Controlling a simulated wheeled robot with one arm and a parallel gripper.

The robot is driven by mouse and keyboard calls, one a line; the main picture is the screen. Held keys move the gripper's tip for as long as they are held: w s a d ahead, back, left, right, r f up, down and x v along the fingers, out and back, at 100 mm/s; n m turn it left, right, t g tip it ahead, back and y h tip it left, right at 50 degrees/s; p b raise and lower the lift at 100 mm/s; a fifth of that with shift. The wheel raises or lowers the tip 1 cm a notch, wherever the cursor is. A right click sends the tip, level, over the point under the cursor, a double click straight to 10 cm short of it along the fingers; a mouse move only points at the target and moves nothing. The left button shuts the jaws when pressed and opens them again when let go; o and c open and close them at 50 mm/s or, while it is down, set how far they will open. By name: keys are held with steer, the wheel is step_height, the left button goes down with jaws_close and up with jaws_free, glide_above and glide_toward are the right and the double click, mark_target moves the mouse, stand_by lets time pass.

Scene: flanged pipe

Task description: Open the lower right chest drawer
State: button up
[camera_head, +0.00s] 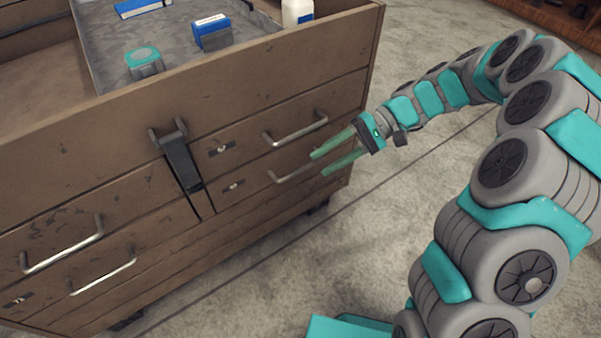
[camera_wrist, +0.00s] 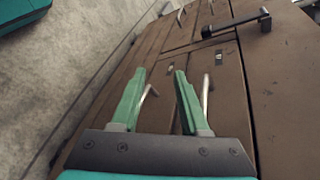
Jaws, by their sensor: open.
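The lower right drawer (camera_head: 252,190) is in the brown wooden chest and looks shut, its front level with the chest face. Its thin metal handle (camera_head: 290,175) is partly hidden by my gripper in the head view. My gripper (camera_head: 320,163) is open, at the right end of this handle, with its green fingers pointing at the chest. In the wrist view, the lower handle (camera_wrist: 146,101) shows between the two fingers of my gripper (camera_wrist: 160,70). I cannot tell how deep it sits between them. No grip on it shows.
The upper right handle (camera_head: 296,131) is close above my gripper; it shows just right of the right finger in the wrist view (camera_wrist: 206,95). A black latch (camera_head: 182,165) hangs mid-chest. The open top holds a grey tray (camera_head: 100,40). Concrete floor (camera_head: 300,260) lies clear in front.

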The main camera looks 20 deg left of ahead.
mark_target(301, 169)
steer(key=w+f+m+y+b, duration=0.2)
steer(key=w+f+y, duration=0.1)
steer(key=w+f, duration=0.5)
steer(key=x, duration=0.6)
steer(key=f+x, duration=0.1)
steer(key=x, duration=0.1)
steer(key=shift+s+a, duration=0.15)
steer(key=shift+a, duration=0.1)
jaws_close()
steer(key=shift+f, duration=0.1)
stand_by(0.8)
